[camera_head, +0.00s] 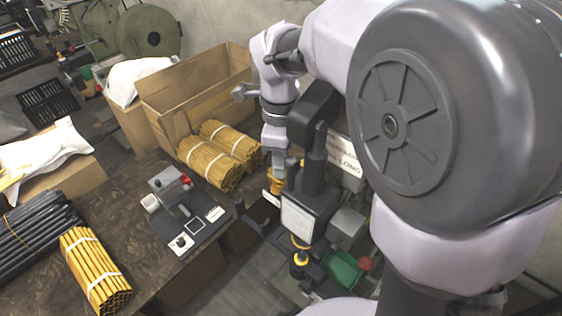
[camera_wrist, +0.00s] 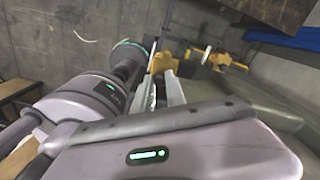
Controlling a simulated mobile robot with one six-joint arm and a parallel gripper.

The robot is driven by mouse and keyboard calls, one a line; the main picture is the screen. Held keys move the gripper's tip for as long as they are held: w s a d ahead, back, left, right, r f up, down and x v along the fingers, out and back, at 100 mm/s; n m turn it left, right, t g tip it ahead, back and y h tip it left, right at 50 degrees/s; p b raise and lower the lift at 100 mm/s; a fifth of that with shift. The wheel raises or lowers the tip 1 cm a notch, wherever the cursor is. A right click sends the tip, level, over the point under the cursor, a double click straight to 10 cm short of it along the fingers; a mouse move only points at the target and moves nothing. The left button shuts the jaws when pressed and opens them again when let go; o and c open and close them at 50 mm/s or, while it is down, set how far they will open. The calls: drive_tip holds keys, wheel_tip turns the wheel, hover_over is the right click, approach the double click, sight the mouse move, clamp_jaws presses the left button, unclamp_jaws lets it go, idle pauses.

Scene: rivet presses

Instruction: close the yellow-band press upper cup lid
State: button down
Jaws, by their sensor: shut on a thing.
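The yellow-band press (camera_head: 318,178) stands right of the table in the head view, a dark machine with a pale front panel and a yellow band (camera_head: 300,243) low down. My gripper (camera_head: 277,172) points down beside the press's upper part. Its pale fingers (camera_wrist: 172,88) are shut on a small yellow part (camera_head: 275,186), which seems to be the upper cup lid. This yellow part (camera_wrist: 162,62) also shows at the fingertips in the wrist view. The cup under it is hidden, and I cannot tell the lid's angle.
A table to the left holds bundles of yellow rods (camera_head: 96,270), dark rods (camera_head: 38,235) and a small dark press (camera_head: 182,215). An open cardboard box (camera_head: 190,95) stands behind.

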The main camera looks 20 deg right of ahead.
drive_tip(key=shift+s+a+m+b, duration=0.15)
drive_tip(key=shift+m+b, duration=0.15)
drive_tip(key=shift+m, duration=0.6)
drive_tip(key=c, duration=1.4)
unclamp_jaws()
drive_tip(key=shift+a, duration=0.1)
drive_tip(key=shift+o, duration=0.2)
wheel_tip(320, 180, up, 18)
drive_tip(key=p, duration=0.4)
drive_tip(key=shift+f+p, duration=0.25)
drive_tip(key=shift+p, duration=0.05)
